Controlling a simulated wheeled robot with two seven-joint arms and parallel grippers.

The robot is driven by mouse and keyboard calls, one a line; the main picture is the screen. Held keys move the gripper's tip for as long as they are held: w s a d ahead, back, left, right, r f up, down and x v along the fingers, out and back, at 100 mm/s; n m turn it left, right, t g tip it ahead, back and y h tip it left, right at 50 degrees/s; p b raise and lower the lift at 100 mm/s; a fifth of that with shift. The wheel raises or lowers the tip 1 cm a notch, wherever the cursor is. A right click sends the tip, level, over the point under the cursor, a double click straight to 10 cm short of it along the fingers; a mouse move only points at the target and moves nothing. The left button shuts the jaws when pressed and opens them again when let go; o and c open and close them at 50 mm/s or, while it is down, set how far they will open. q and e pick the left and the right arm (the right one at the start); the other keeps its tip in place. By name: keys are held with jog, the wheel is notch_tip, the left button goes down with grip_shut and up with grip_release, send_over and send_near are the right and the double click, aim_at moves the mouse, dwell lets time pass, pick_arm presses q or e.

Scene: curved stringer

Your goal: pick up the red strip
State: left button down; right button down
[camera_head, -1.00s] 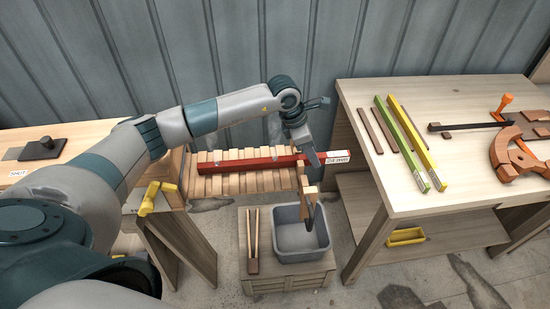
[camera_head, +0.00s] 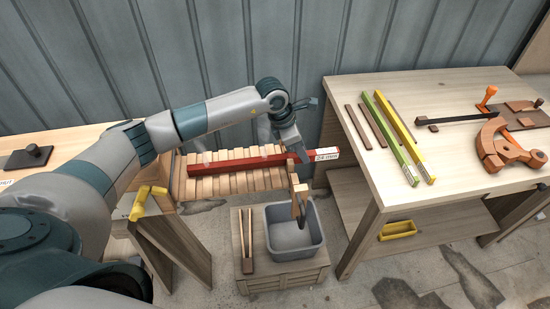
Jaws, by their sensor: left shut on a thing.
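The red strip (camera_head: 235,163) is long and straight, with a white label reading "24 mm" at its right end. It lies lengthwise over a row of pale wooden blocks at the centre. My left gripper (camera_head: 304,158) reaches down from above and is shut on the strip just left of the label. The fingers partly hide the strip there. I cannot tell whether the strip is clear of the blocks. My right gripper is not in view.
A grey bin (camera_head: 294,243) stands on a wooden crate below the blocks, beside tan sticks (camera_head: 246,242). The right workbench (camera_head: 384,195) holds green (camera_head: 397,140) and yellow (camera_head: 405,137) strips, thin brown strips and an orange clamp (camera_head: 505,148). A corrugated wall is behind.

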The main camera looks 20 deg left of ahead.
pick_arm(q)
jog(key=shift+r, duration=0.15)
jog(key=shift+w+r+b, duration=0.1)
jog(key=shift+r+b, duration=0.45)
jog(key=shift+b, duration=0.05)
notch_tip(320, 180, up, 2)
jog(key=shift+r+b, duration=0.2)
jog(key=shift+b, duration=0.65)
jog(key=s+d+r+b, duration=0.1)
jog(key=d+r+b, duration=0.3)
jog(key=d+r, duration=0.3)
jog(key=d, duration=0.4)
jog(key=shift+s+d+b, duration=0.25)
jog(key=shift+d+b, duration=0.05)
jog(key=shift+r, duration=0.1)
jog(key=shift+w, duration=0.1)
